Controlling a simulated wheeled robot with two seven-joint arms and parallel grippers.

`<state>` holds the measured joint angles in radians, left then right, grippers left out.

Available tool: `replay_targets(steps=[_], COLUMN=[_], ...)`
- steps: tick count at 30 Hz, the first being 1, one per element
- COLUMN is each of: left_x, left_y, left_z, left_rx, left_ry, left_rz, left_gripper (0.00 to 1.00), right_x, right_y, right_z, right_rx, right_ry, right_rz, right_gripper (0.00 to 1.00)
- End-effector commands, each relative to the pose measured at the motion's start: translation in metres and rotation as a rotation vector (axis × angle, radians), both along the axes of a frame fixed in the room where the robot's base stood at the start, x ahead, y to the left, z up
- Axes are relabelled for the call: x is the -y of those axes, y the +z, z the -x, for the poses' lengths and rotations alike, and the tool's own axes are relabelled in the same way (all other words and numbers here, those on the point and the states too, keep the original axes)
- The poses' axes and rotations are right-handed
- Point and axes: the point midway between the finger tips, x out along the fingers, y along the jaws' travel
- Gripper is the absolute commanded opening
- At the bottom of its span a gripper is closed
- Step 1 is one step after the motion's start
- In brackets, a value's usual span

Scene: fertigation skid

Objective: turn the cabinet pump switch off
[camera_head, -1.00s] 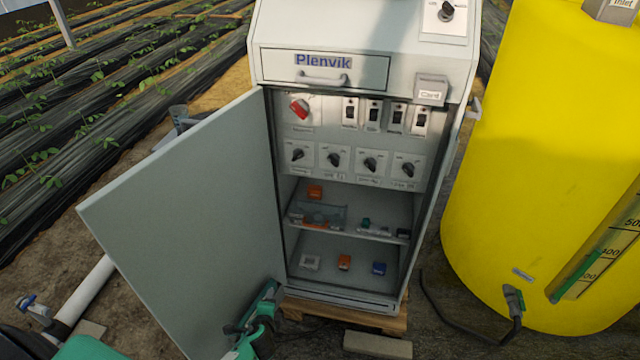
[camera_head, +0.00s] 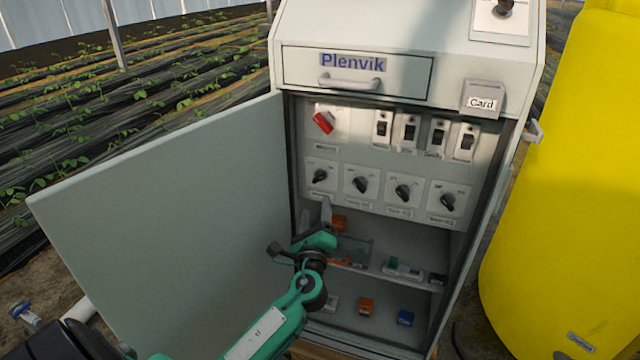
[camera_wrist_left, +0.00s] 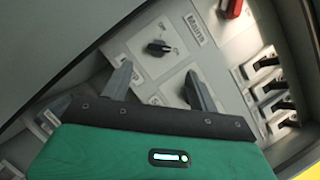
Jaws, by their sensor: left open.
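The open cabinet (camera_head: 455,200) has a row of black rotary switches. The leftmost rotary switch (camera_head: 320,176) also shows in the left wrist view (camera_wrist_left: 158,47). To its right are a second (camera_head: 361,185), a third (camera_head: 403,192) and a fourth rotary switch (camera_head: 447,202). My left gripper (camera_head: 315,213) is open and empty, just below the leftmost switch. In the left wrist view its fingertips (camera_wrist_left: 158,75) are apart, with that switch beyond the gap. No contact is visible. My right gripper is out of view.
The cabinet door (camera_head: 165,215) stands open on the left. A red main switch (camera_head: 323,122) and several rocker switches (camera_head: 410,131) sit above the rotary row. Shelves below hold small parts. A yellow tank (camera_head: 565,190) stands at right.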

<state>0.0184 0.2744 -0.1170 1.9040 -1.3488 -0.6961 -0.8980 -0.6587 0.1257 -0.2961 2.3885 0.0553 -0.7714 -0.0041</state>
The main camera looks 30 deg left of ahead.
Motion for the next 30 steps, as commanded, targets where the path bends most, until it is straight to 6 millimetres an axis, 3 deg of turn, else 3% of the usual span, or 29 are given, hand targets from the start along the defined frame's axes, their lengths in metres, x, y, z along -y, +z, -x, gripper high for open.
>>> replay_targets(steps=[6, 15, 28, 30], left_x=[-0.023, -0.043, -0.048, -0.048], left_y=[0.014, 0.024, 0.026, 0.026], left_z=[-0.039, -0.076, -0.084, -0.084], left_rx=[0.001, -0.001, -0.001, -0.001], left_ry=[0.000, -0.001, -0.001, -0.001], left_rz=[-0.001, 0.000, 0.002, 0.002], left_gripper=[0.60, 0.60, 0.60, 0.48], right_x=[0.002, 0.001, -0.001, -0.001], right_y=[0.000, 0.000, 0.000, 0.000], right_z=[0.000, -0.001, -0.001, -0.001], right_rx=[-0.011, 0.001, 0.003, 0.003], right_ry=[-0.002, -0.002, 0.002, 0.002], right_rz=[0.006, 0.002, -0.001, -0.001], right_gripper=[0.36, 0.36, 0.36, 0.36])
